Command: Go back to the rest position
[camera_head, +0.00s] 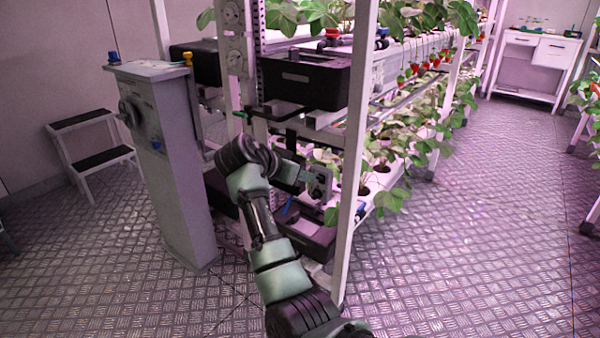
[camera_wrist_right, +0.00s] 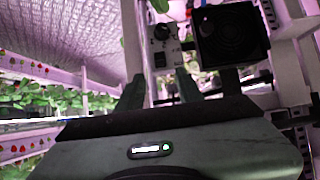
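My right arm reaches up from the bottom of the head view and bends to the right beside the rack's end post. Its fingertips cannot be made out clearly there. In the right wrist view my right gripper (camera_wrist_right: 160,88) shows two dark fingers spread apart, with nothing between them. Behind them are a pale panel with a black knob (camera_wrist_right: 162,32) and a dark box with a round fan-like face (camera_wrist_right: 232,36). My left gripper is not in view.
The plant rack (camera_head: 352,180) with strawberry plants stands close around my right forearm. A grey pedestal (camera_head: 172,165) stands left of the arm, and a step stool (camera_head: 92,150) farther left. The floor aisle (camera_head: 490,220) on the right is clear, with a white table (camera_head: 533,70) at its far end.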

